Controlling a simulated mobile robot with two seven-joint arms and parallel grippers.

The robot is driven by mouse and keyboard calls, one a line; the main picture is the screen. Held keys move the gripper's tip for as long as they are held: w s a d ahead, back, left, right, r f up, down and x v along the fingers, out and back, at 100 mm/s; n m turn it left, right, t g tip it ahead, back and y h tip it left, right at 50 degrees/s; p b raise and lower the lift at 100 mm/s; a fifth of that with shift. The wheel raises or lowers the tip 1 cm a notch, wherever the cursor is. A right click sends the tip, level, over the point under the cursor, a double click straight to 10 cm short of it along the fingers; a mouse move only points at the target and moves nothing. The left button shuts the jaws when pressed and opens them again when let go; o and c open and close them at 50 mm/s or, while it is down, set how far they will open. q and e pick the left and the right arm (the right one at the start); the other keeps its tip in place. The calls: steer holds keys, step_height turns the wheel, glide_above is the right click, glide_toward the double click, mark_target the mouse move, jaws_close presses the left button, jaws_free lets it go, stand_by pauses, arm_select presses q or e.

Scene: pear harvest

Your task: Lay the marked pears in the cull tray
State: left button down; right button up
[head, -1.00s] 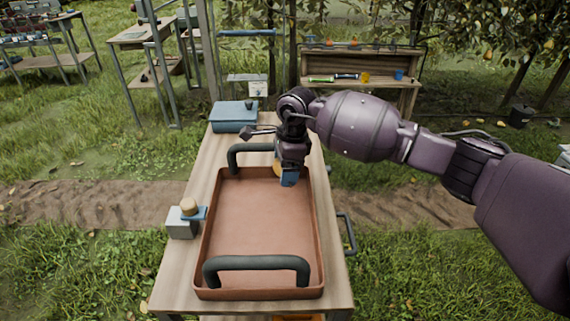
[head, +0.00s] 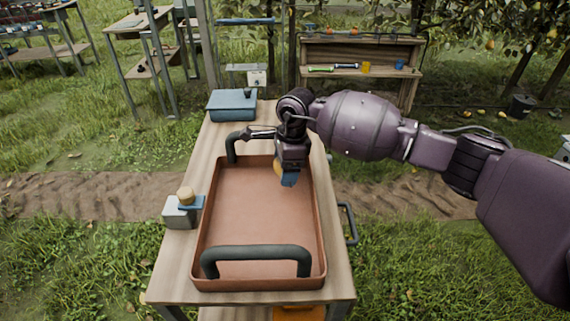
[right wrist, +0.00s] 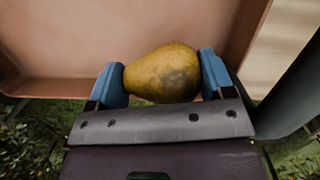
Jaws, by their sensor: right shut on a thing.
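My right gripper (head: 286,180) is over the far end of the terracotta-coloured tray (head: 260,215), inside its rim as seen from the head. It is shut on a yellow pear (right wrist: 165,73), which lies sideways between the two blue fingers in the right wrist view. The pear has a dark blotch on its skin. In the head view only a small yellow edge of it shows beside the fingers. The tray has two dark green handles and no pears show in it. The gap between the pear and the tray floor cannot be told. My left gripper is not in view.
The tray stands on a wooden table (head: 168,273). A blue box (head: 232,106) sits at the table's far end. A grey block (head: 180,213) with a small tan-topped piece stands left of the tray. A wooden shelf bench (head: 350,52) stands beyond.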

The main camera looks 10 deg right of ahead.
mark_target(285, 190)
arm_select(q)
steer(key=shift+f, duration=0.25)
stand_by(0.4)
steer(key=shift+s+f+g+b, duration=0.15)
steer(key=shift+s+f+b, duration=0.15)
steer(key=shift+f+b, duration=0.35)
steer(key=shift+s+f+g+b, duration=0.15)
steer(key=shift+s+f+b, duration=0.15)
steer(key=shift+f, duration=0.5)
arm_select(e)
steer(key=shift+f, duration=2.5)
stand_by(0.3)
steer(key=o, duration=1)
steer(key=shift+c, duration=0.2)
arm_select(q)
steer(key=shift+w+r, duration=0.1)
